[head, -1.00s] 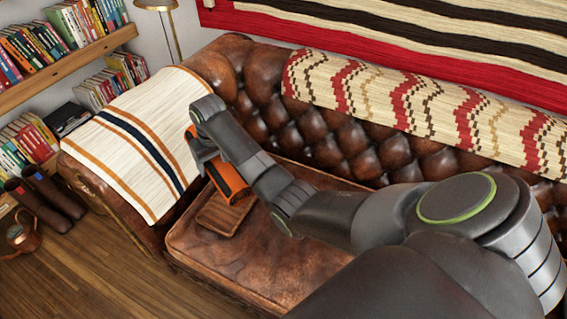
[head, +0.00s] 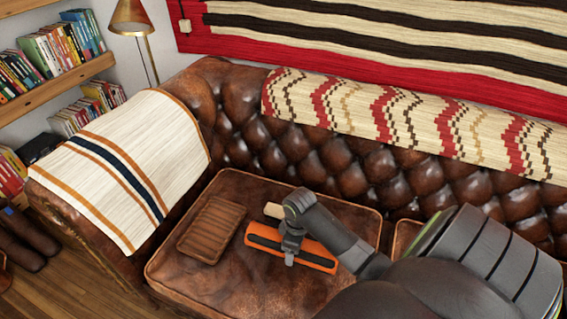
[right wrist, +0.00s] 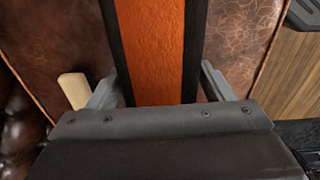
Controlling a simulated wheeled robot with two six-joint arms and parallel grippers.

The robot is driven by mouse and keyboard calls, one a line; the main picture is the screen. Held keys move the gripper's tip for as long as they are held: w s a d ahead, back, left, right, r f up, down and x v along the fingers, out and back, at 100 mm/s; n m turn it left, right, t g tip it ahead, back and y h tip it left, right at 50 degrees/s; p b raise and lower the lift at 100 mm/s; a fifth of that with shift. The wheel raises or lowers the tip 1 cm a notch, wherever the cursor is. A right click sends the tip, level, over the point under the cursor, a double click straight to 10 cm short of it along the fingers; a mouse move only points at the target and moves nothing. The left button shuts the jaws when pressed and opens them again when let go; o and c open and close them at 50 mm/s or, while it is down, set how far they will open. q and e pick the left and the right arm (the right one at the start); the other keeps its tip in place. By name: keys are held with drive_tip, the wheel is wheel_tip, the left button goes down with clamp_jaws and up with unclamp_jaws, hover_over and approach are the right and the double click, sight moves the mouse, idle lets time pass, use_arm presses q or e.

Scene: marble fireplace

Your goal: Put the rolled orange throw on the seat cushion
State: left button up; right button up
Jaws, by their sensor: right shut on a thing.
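The rolled orange throw (head: 262,239) with dark bands lies lengthwise over the brown leather seat cushion (head: 190,284) in the head view. My right gripper (head: 290,250) is shut across its middle from above. In the right wrist view the orange throw (right wrist: 158,45) runs between the two grey fingers of the right gripper (right wrist: 160,88), with a dark band along each side. The throw is very low over the cushion; I cannot tell whether it touches. My left gripper is not in view.
A brown ribbed rectangular piece (head: 213,228) lies on the cushion, left of the throw. A small pale block (head: 273,210) shows behind the throw. A striped blanket (head: 128,165) covers the left armrest. A patterned blanket (head: 410,122) lies along the tufted backrest.

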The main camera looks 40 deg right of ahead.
wheel_tip(320, 180, down, 3)
drive_tip(key=shift+f+b, duration=0.15)
drive_tip(key=shift+b, duration=0.15)
wheel_tip(320, 180, down, 3)
drive_tip(key=shift+f+b, duration=0.2)
drive_tip(key=shift+b, duration=0.3)
drive_tip(key=shift+f, duration=0.35)
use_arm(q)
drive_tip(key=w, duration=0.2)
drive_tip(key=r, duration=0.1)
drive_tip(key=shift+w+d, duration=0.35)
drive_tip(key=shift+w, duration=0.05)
use_arm(e)
drive_tip(key=o, duration=1.8)
drive_tip(key=shift+f, duration=0.1)
drive_tip(key=shift+c, duration=0.2)
